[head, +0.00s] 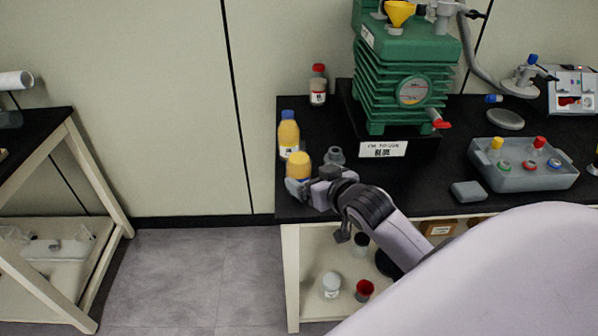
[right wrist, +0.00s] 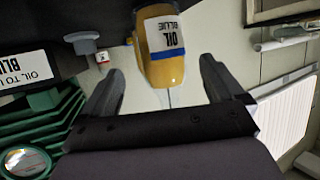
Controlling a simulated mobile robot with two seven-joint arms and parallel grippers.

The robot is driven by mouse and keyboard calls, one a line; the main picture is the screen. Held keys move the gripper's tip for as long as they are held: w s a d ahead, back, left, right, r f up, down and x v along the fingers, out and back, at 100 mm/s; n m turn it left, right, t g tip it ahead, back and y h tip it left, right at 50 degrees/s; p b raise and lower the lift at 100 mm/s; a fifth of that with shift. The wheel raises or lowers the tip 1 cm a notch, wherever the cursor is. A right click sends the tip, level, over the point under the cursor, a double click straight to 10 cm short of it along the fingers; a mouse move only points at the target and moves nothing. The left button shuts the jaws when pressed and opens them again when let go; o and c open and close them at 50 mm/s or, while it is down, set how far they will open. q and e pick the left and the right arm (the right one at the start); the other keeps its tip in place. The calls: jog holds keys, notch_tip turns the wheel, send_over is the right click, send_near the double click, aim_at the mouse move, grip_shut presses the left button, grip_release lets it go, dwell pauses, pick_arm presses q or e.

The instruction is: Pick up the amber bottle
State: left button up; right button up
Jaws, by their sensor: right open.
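An amber bottle (head: 299,166) with a white label stands near the front left corner of the black bench. In the right wrist view an amber bottle (right wrist: 164,70) appears upside down, with a white label and a blue band. It lies ahead of my fingers, roughly between them. My right gripper (head: 306,188) is at this bottle's near side in the head view and hides its lower part. Its fingers are apart in the right wrist view (right wrist: 160,85) and hold nothing. A second amber bottle (head: 288,136) with a blue cap stands just behind. My left gripper is not in view.
A green pump (head: 408,75) with a sign (head: 383,149) stands behind. A red-capped bottle (head: 318,86) and a grey tray (head: 532,179) are farther off. The bench's left edge is close.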

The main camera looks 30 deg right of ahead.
aim_at(299, 172)
jog(key=shift+x, duration=3.1)
jog(key=shift+a+f, duration=0.1)
jog(key=shift+a, duration=0.05)
jog(key=c, duration=1.3)
